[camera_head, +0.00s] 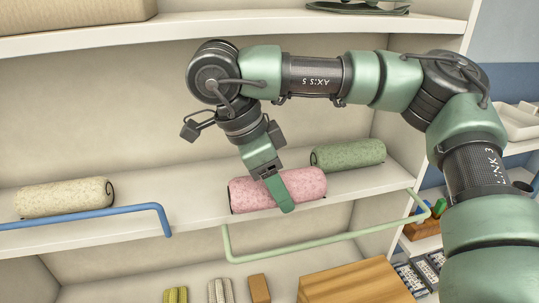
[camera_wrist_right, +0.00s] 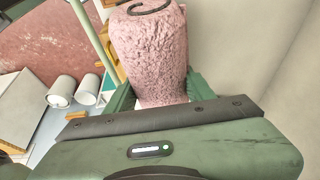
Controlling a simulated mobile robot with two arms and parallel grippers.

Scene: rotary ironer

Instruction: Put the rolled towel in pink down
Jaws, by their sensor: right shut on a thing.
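The pink rolled towel (camera_head: 303,183) lies lengthwise along the middle shelf, at or just above its surface; I cannot tell if it touches. My right gripper (camera_head: 279,190) comes down from above and is shut on the towel around its middle. In the right wrist view the pink towel (camera_wrist_right: 150,55) sits between the green fingers of the right gripper (camera_wrist_right: 155,92), with its dark spiral end showing at the top. My left gripper is not in view.
A green rolled towel (camera_head: 348,154) lies close behind at the right, and a cream one (camera_head: 64,198) at the left. A blue rail (camera_head: 90,216) and a light green rail (camera_head: 320,242) run along the shelf front. Bare shelf (camera_head: 190,195) lies left of the pink towel.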

